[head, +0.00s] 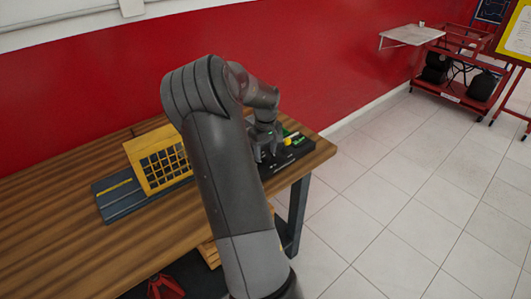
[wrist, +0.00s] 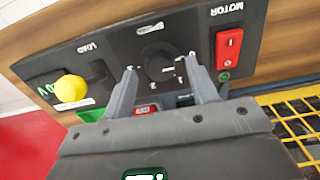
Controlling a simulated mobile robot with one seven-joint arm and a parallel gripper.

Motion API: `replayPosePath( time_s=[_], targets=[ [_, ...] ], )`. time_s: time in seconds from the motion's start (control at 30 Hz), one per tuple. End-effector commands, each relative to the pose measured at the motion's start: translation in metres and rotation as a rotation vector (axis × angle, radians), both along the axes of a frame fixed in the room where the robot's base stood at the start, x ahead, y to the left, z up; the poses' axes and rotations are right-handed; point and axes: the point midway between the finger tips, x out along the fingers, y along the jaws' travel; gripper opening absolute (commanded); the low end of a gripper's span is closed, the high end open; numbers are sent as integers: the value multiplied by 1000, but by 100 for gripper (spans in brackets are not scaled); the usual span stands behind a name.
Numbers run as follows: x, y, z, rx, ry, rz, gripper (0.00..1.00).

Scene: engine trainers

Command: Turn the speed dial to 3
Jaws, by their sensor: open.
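The black control panel (head: 291,153) lies at the right end of the wooden table in the head view. The wrist view shows its face (wrist: 110,60) close up, with a round black dial (wrist: 160,66) and small white marks around it. My gripper (wrist: 160,64) is open, with one fingertip on either side of the dial in the picture. I cannot tell whether the fingers touch it. The dial's pointer and setting are not clear. In the head view my gripper (head: 266,153) is over the panel, and my arm hides part of the table.
A red MOTOR switch (wrist: 229,46) and a yellow knob (wrist: 71,88) near the LOAD label flank the dial. A yellow mesh guard (head: 158,160) stands left of my arm on the table (head: 75,235). Tiled floor lies open to the right.

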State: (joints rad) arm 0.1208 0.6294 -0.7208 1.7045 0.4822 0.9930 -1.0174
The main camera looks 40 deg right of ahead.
Motion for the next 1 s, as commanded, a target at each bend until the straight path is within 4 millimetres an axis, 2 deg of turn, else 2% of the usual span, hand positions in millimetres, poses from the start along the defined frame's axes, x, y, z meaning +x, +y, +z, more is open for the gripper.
replayPosePath(
  time_s=[0.13,0.4,0.9,1.0],
  targets=[
    [0,0,-9,0,1,-1,53],
    [0,0,-9,0,0,-1,53],
    [0,0,-9,0,0,-1,12],
    [0,0,-9,0,0,-1,9]
  ],
)
